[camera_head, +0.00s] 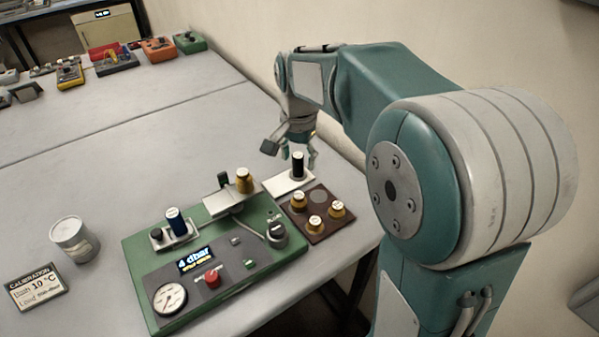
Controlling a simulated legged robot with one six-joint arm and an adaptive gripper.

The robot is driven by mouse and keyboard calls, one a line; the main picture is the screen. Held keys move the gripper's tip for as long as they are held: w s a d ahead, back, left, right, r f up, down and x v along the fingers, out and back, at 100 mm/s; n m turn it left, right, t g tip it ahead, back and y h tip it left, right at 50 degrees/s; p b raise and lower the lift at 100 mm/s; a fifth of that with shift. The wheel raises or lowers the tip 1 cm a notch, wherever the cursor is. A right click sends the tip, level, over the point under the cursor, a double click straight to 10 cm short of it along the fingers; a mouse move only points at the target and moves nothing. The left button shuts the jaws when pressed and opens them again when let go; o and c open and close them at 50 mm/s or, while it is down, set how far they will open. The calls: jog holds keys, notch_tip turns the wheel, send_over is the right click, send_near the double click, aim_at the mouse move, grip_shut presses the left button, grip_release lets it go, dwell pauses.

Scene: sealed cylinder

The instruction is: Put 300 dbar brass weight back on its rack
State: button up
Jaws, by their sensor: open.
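A brass weight (243,181) with a pale top stands upright on the small pale platform (222,203) of the green instrument. Its label is too small to read. The brown rack (291,223) stands to the right of the instrument. It holds three brass weights, and a bare round spot (318,196) shows at its back. My gripper (290,152) is open, behind and to the right of the brass weight on the platform. It is close to a black cylinder (298,165) on a white plate (279,184); I cannot tell if they touch.
The green instrument (140,252) bears a blue cylinder (177,222), a display, a red button and a gauge. A can (74,239) and calibration card (37,287) stand left. Coloured devices line the far table edge. The table behind the instrument is clear.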

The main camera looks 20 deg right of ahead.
jog(key=s+r+n+t, duration=0.3)
jog(key=s+n, duration=0.6)
jog(key=s, duration=1.1)
jog(key=t, duration=0.2)
jog(key=shift+s+a+t, duration=0.2)
jog(key=shift+s+t, duration=0.1)
jog(key=shift+s, duration=0.1)
